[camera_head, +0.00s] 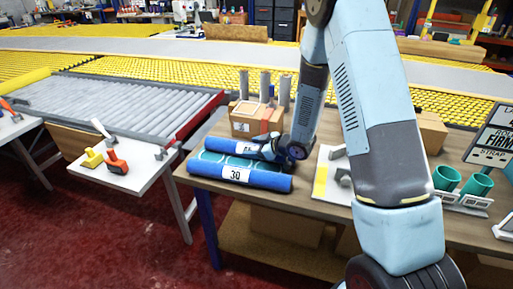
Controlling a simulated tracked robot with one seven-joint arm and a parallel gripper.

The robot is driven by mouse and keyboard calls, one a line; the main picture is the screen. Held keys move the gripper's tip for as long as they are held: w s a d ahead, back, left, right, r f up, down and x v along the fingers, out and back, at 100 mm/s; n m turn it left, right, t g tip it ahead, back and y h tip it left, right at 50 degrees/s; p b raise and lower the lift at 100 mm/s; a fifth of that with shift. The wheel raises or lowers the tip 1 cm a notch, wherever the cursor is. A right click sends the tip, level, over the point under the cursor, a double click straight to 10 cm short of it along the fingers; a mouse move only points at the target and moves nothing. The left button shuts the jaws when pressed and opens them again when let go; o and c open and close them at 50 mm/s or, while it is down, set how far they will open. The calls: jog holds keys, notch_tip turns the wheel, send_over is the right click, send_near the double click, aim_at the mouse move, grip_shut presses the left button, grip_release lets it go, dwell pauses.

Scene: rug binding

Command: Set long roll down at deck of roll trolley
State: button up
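Two blue rolls lie side by side on the brown workbench (310,203). The front roll (206,171) looks the longer and has a white label reading "30". The rear roll (221,146) also has a white label; its right end is partly covered by my arm's wrist. My gripper (281,150) is low over the bench at the right end of the rear roll. Its fingers are small and dark, so I cannot tell whether they are open or shut, or touching a roll. I cannot make out a roll trolley or its deck.
Behind the rolls stand a cardboard box (247,121) and grey upright cylinders (265,86). A white board (323,183) and green cups (477,186) are to the right. A white side table (141,178) with hand tools stands left. The red floor (90,240) at front left is clear.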

jog(key=o, duration=0.3)
jog(key=shift+o, duration=0.2)
